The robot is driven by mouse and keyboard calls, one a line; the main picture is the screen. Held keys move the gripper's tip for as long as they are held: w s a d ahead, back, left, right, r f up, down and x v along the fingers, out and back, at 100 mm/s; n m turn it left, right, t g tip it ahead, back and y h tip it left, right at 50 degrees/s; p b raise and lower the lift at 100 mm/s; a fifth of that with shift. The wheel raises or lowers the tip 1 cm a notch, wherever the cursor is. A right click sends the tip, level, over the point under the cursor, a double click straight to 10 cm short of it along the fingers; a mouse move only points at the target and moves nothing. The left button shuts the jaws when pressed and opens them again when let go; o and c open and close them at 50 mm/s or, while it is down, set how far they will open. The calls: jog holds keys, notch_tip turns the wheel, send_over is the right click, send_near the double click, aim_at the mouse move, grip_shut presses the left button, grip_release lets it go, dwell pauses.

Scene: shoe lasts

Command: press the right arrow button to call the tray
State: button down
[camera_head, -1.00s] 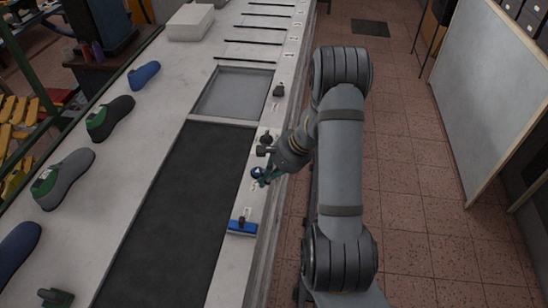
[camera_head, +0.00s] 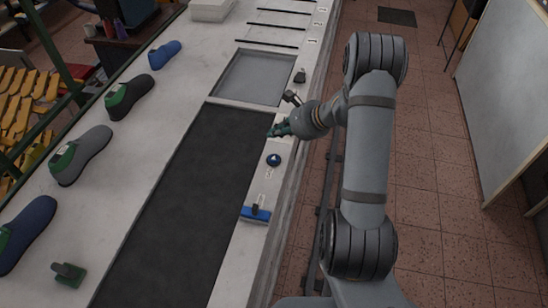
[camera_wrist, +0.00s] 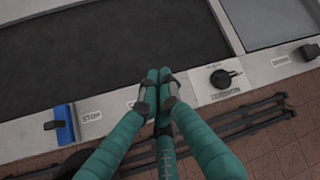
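A round blue button (camera_head: 273,159) with a white mark sits on the pale control strip beside the dark belt. I cannot read its arrow direction. My gripper (camera_head: 270,132) is above the strip, just beyond the button toward the tray recess, and apart from it in the picture. In the wrist view its green fingers (camera_wrist: 158,78) are together at the tips with nothing seen between them. They hide the button there. A grey tray-like recess (camera_head: 252,77) lies beyond the belt's far end.
A blue lever (camera_head: 255,213) stands nearer on the strip, beside a STOP label in the wrist view. A black knob (camera_wrist: 220,78) sits to the right of the fingers. A black switch (camera_head: 300,76) stands by the recess. Shoe lasts (camera_head: 80,155) line the left side.

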jog(key=b, duration=0.5)
send_over(275, 159)
notch_tip(275, 159, down, 7)
jog(key=shift+f, duration=0.2)
jog(key=shift+f+b, duration=0.6)
jog(key=shift+f, duration=0.15)
dwell(0.6)
jog(key=shift+f+b, duration=0.3)
jog(key=shift+b, duration=0.4)
